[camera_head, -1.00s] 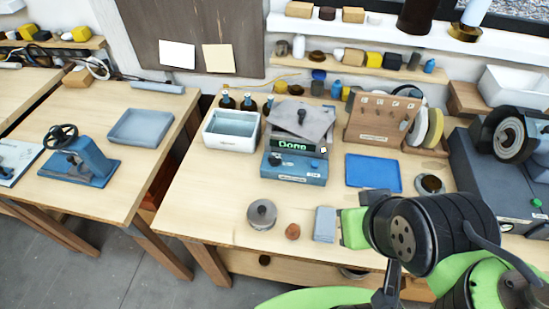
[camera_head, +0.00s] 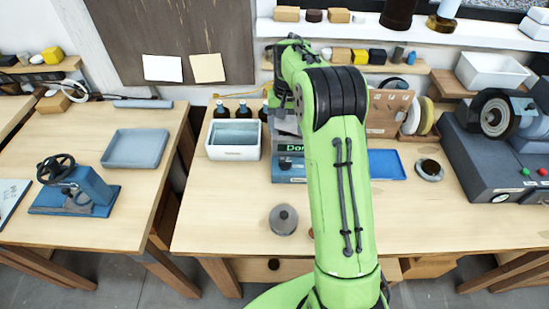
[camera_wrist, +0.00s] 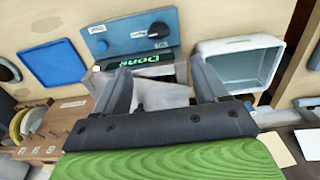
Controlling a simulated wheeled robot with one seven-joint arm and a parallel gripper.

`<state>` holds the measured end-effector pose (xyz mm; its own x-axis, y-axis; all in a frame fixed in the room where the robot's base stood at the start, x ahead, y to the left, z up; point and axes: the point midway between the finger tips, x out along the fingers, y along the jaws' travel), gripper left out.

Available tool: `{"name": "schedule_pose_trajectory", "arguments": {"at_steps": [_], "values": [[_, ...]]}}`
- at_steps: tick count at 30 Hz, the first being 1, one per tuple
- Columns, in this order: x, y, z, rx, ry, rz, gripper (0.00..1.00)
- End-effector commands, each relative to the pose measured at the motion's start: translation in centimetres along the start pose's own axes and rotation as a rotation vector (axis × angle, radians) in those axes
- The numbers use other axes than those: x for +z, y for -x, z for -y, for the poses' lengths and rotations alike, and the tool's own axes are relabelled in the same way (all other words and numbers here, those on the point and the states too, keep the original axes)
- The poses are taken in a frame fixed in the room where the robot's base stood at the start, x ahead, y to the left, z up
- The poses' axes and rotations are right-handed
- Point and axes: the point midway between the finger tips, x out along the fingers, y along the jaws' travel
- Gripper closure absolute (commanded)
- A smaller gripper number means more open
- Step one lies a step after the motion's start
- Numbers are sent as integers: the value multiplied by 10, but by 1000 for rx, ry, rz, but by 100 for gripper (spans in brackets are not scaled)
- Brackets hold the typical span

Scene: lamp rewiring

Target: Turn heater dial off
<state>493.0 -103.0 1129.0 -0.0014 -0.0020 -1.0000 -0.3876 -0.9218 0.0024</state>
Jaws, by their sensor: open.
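The heater is a blue box (camera_wrist: 125,36) that shows upside down at the top of the wrist view. Its front has a black round dial (camera_wrist: 158,29) and a small light-blue round part (camera_wrist: 101,44). A lit green display (camera_wrist: 148,60) seems to read "Done". A grey plate (camera_wrist: 168,96) lies on top, partly behind my fingers. My gripper (camera_wrist: 162,74) is open and empty, over the plate and apart from the dial. In the head view my green arm covers much of the heater (camera_head: 288,172).
A white tub (camera_head: 233,139) stands left of the heater, with dark bottles behind it. A round grey tin (camera_head: 283,219) sits on the clear front of the bench.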

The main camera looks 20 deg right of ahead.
Motion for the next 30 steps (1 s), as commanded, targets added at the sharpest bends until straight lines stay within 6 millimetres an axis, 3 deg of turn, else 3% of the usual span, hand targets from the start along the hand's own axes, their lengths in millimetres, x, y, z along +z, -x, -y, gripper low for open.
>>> {"name": "schedule_pose_trajectory", "arguments": {"at_steps": [16,21,29,30], "values": [[2,-130,0,1,1,5,28],[1,-147,0,0,1,0,28],[1,-149,0,0,1,0,28],[1,-148,0,0,1,0,34]]}}
